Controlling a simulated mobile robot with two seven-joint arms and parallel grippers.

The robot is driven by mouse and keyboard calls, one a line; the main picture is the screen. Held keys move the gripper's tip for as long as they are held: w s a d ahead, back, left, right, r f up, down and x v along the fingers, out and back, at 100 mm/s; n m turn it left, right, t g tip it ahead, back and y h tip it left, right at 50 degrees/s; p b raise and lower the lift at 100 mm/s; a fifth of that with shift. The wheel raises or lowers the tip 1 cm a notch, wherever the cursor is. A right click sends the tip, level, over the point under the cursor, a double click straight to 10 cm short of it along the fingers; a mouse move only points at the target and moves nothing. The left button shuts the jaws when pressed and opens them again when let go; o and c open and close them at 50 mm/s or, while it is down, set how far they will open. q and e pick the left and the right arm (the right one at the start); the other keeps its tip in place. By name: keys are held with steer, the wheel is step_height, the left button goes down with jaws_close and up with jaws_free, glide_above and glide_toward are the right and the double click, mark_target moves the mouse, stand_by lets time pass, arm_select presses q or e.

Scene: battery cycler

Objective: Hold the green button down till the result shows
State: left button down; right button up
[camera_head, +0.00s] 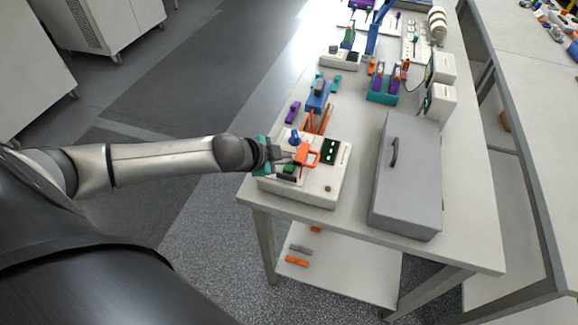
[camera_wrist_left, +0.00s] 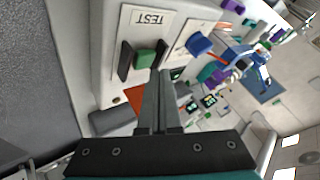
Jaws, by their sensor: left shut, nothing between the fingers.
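The green button (camera_head: 289,168) is on the top of a white tester box (camera_head: 318,193). In the left wrist view the green button (camera_wrist_left: 145,60) sits between dark side pieces, below a TEST label (camera_wrist_left: 150,18). My left gripper (camera_head: 286,157) reaches in over the box, its fingers shut and empty. In the left wrist view the fingertips of my left gripper (camera_wrist_left: 160,72) are at the button's edge; I cannot tell whether they touch or press it. A dark green display (camera_head: 329,150) is on the box; no result is readable on it. My right gripper is out of view.
An orange clamp-like part (camera_head: 308,155) and a blue knob (camera_head: 295,138) are on the box. A closed grey case (camera_head: 408,180) stands to its right. A blue-and-orange fixture (camera_head: 318,105) and a teal holder (camera_head: 382,97) stand behind. The table's front edge is close to the box.

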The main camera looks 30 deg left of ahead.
mark_target(285, 170)
arm_select(q)
steer(key=shift+f, duration=0.1)
stand_by(0.6)
steer(key=shift+f, duration=0.35)
steer(key=shift+f, duration=0.45)
stand_by(2.3)
stand_by(2.3)
steer(key=shift+r+p, duration=0.85)
step_height(285, 170, up, 5)
steer(key=p, duration=0.5)
steer(key=shift+r+p, duration=0.1)
steer(key=shift+p, duration=0.25)
